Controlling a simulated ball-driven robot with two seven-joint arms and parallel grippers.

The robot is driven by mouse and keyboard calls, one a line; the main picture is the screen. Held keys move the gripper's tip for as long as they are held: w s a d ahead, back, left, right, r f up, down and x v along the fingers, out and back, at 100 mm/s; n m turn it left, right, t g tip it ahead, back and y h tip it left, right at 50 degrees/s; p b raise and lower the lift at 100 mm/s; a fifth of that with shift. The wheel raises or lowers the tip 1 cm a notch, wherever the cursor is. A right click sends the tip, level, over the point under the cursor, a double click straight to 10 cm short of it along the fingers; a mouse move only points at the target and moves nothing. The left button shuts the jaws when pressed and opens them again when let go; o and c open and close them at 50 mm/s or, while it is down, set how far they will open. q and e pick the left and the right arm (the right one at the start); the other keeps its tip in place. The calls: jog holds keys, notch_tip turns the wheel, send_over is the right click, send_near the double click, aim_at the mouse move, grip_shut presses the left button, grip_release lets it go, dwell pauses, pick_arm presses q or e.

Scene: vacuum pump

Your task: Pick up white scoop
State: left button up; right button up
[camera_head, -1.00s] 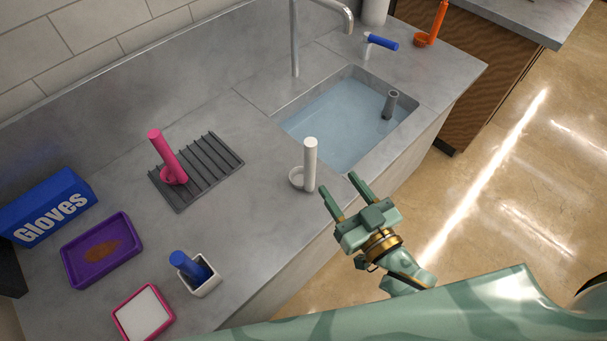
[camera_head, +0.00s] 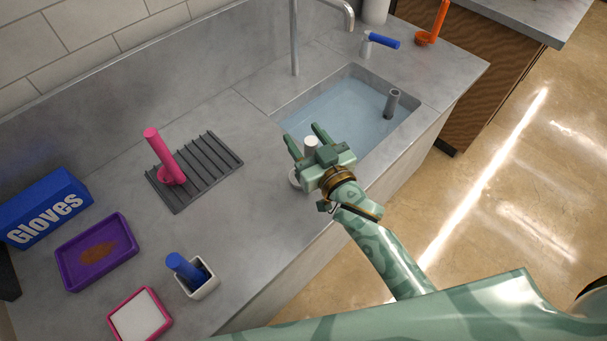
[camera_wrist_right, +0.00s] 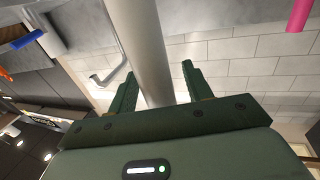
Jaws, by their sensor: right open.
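The white scoop (camera_head: 311,143) stands upright on the counter in front of the sink. In the head view my right gripper hides most of it, leaving the handle top and part of the bowl's rim showing. My right gripper (camera_head: 303,139) is open, with its fingers on either side of the handle. In the right wrist view the pale handle (camera_wrist_right: 143,45) runs between the two open fingers of the gripper (camera_wrist_right: 157,85), with gaps on both sides. My left gripper is not in view.
The sink (camera_head: 345,110) holds water and a grey upright piece (camera_head: 391,103). A pink scoop (camera_head: 160,152) stands on a grey rack (camera_head: 213,160). A purple tray (camera_head: 75,283), gloves box (camera_head: 45,207) and white cup (camera_head: 203,289) sit left. Bare counter lies between rack and scoop.

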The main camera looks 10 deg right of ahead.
grip_shut()
